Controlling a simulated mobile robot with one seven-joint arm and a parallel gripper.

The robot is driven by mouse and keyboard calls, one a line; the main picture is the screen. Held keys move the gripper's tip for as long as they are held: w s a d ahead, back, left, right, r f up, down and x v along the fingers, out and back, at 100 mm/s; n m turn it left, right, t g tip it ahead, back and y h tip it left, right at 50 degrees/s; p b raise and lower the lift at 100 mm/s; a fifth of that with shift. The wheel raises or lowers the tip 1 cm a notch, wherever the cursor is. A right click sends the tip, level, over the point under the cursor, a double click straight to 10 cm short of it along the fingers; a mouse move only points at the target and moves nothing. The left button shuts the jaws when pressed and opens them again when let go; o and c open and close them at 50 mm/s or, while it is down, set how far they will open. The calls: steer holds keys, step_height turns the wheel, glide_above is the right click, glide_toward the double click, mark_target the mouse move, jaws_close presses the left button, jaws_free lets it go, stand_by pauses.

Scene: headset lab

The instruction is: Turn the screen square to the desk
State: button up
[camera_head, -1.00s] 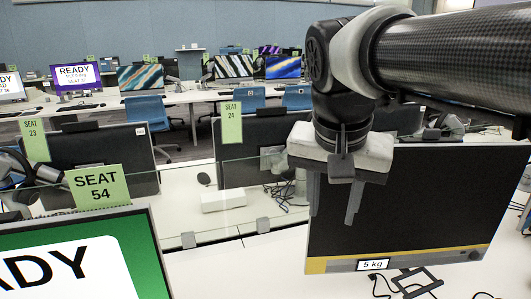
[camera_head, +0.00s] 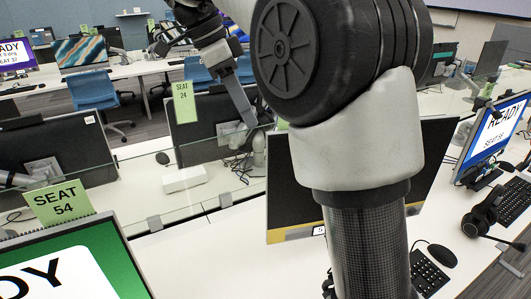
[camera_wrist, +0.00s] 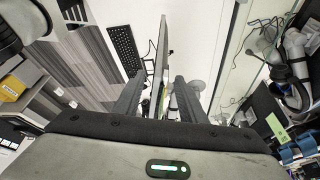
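The dark screen (camera_head: 283,195) stands on the desk (camera_head: 235,265) behind my arm in the head view. Its lower edge is yellow with a white label, and my forearm hides much of its middle and its stand. It looks angled, its right side farther back. In the wrist view the screen (camera_wrist: 161,55) shows edge-on as a thin strip, in line with the gap between my fingers. My gripper (camera_wrist: 159,90) is open, with one finger on each side of that strip. I cannot tell whether the edge is between the fingers or beyond them. In the head view my gripper (camera_head: 240,105) is left of the screen.
A green-framed screen (camera_head: 95,255) with a SEAT 54 card is close at the front left. A clear divider (camera_head: 200,190) runs behind the desk.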

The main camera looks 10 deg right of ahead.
mark_target(266, 149)
steer(key=b+x, duration=0.1)
steer(key=x, duration=1.1)
steer(key=shift+f, duration=0.1)
steer(key=shift+s, duration=0.1)
jaws_close()
